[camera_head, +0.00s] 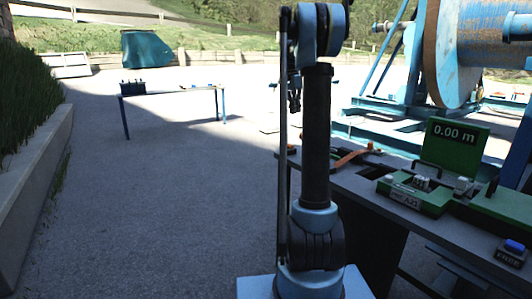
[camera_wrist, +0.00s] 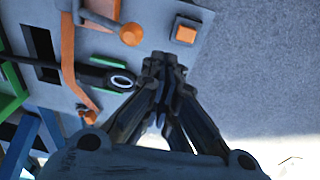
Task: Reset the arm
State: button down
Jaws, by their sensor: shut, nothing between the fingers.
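My gripper (camera_wrist: 162,72) is in the wrist view with its dark fingers together and nothing between them. It is above the grey bench top (camera_wrist: 155,25), close to an orange square button (camera_wrist: 186,32) and an orange lever with a round knob (camera_wrist: 131,34). In the head view my gripper (camera_head: 295,103) hangs small behind my upright arm, partly hidden by it. My arm stands at the left end of the grey bench (camera_head: 440,225).
The bench carries a green display (camera_head: 456,143) reading 0.00 m, a green box (camera_head: 412,192) and a blue button (camera_head: 514,247). A large cable reel (camera_head: 470,50) stands behind. A small table (camera_head: 170,92) is at the back left. The paved floor at left is clear.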

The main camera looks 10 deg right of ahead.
jog(key=s+a+f+n, duration=0.2)
jog(key=s, duration=0.7)
jog(key=s+a+f+n+t, duration=0.1)
jog(key=s+a+f+n, duration=0.2)
jog(key=s, duration=0.6)
jog(key=s+a+f+n, duration=0.2)
jog(key=s, duration=0.7)
jog(key=s+a+f+n, duration=0.1)
jog(key=s+f+n, duration=0.2)
jog(key=s+f, duration=0.6)
jog(key=s+a+f+n+t+y, duration=0.1)
jog(key=s+a+f+n, duration=0.1)
jog(key=s+f, duration=0.8)
jog(key=shift+s+a+f+n, duration=0.2)
jog(key=shift+s+n, duration=0.2)
jog(key=shift+s, duration=0.35)
